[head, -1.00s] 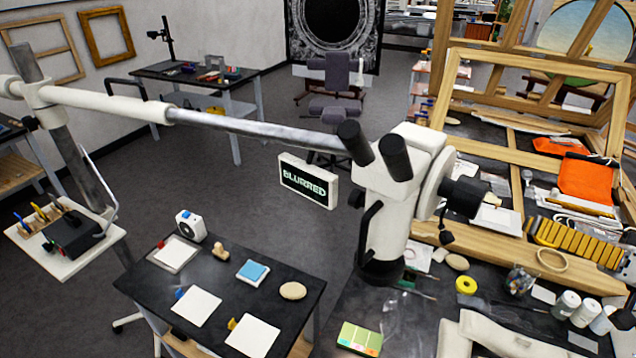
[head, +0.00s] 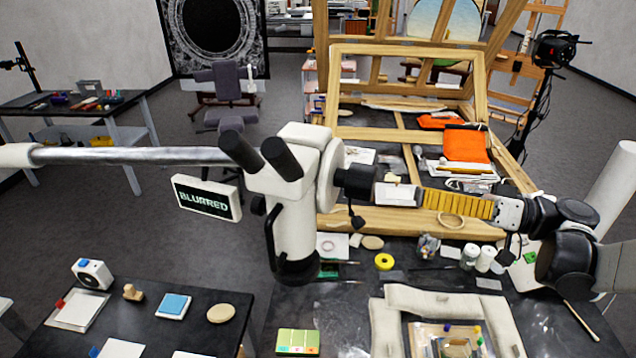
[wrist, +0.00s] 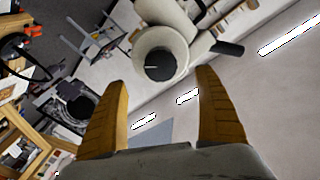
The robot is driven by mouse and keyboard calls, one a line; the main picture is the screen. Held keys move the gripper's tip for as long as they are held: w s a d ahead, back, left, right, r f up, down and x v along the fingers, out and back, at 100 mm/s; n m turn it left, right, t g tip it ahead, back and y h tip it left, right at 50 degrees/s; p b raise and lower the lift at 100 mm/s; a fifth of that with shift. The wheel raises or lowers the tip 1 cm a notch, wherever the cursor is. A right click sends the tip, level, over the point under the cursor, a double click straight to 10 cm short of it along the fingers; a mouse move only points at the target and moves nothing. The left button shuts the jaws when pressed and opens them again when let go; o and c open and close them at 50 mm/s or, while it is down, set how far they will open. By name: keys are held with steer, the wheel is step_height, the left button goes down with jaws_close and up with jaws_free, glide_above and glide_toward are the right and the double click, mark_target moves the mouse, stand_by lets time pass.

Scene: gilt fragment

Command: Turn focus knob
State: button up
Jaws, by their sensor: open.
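The white microscope (head: 298,190) hangs from a boom arm over the bench. Its black focus knob (head: 356,181) sticks out from the right of its round housing. In the wrist view the knob's round dark face (wrist: 160,66) with a short pale mark shows ahead, just beyond the fingertips. My gripper (head: 426,198) points left at the knob from the right, with a gap between them. In the wrist view my gripper (wrist: 160,80) has its two yellow fingers wide apart and nothing between them. A white screen (head: 207,198) beside the microscope reads BLURRED.
Wooden frames (head: 405,90) and an orange cloth (head: 466,144) stand behind the gripper. Jars (head: 478,258), a yellow tape roll (head: 384,262) and padded white supports (head: 391,328) lie on the bench below. A side table (head: 140,310) is at lower left.

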mark_target(362, 184)
steer(key=w+a+n, duration=0.1)
steer(key=a+n, duration=0.1)
steer(key=a, duration=0.1)
steer(key=w+a+n+p, duration=0.1)
steer(key=a+n, duration=0.1)
steer(key=a, duration=0.2)
steer(key=w+a+n, duration=0.1)
steer(key=a+n, duration=0.1)
steer(key=a, duration=0.2)
steer(key=c, duration=1.2)
